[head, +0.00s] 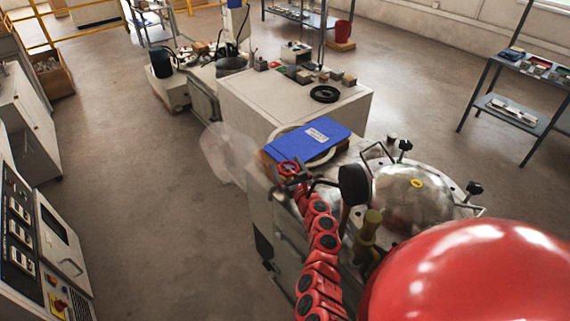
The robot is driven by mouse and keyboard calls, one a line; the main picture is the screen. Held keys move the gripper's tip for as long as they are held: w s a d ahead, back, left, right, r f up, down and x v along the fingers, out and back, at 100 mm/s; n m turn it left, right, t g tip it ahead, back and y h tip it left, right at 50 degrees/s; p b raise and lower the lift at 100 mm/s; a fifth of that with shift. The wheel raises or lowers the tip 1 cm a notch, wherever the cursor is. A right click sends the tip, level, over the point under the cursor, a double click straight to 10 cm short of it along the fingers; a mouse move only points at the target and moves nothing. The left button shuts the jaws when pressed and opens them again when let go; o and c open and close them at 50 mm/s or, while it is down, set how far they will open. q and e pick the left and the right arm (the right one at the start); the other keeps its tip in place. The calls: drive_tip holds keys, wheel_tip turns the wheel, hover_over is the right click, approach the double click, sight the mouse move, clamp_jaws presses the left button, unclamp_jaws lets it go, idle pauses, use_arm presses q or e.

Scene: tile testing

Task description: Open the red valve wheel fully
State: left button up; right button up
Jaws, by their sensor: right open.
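The red valve wheel (288,168) is small and sits on the near side of the grey machine, just in front of a blue binder. My right arm reaches up from the bottom with its red links. My right gripper (287,183) is open, right at the wheel's near side. It overlaps the wheel's lower edge in the picture; I cannot tell whether the fingers touch the rim. The wheel's stem is hidden. My left gripper is not in view.
The blue binder (310,141) lies behind the wheel. A black round gauge (354,184) and a domed steel vessel (412,196) with clamps stand to the right. A pale translucent shape (226,152) hangs at the left. The floor (140,190) left of the machine is clear.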

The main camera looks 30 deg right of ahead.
drive_tip(key=s+a, duration=0.3)
drive_tip(key=s, duration=1.3)
drive_tip(key=shift+f, duration=0.1)
